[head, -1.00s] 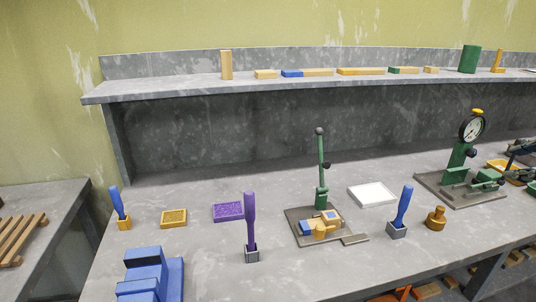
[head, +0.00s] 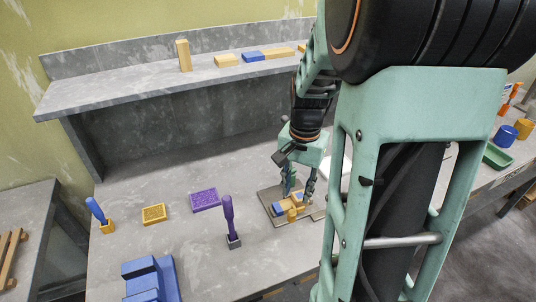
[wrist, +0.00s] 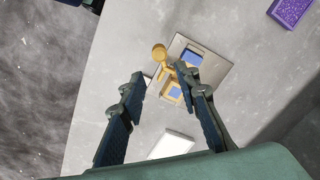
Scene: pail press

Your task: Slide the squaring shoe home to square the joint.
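A grey base plate (head: 266,196) lies on the bench and carries yellow and blue pieces. A yellow piece with a round knob (wrist: 159,51), which looks like the squaring shoe, sits among them; blue faces (wrist: 193,58) show beside it in the wrist view. In the head view these yellow pieces (head: 291,213) are small, and I cannot tell whether the shoe touches the joint. My gripper (head: 300,189) is above the plate, pointing down. In the wrist view my gripper (wrist: 161,74) is open, with nothing between its fingers. The right finger overlaps part of the plate.
A purple tray (head: 206,200), a yellow tray (head: 153,214), a purple-handled tool (head: 229,220) and a blue stepped block (head: 146,278) stand to the left. A white tray (wrist: 172,144) lies near the plate. A shelf (head: 120,99) runs behind. My arm hides the bench's right part.

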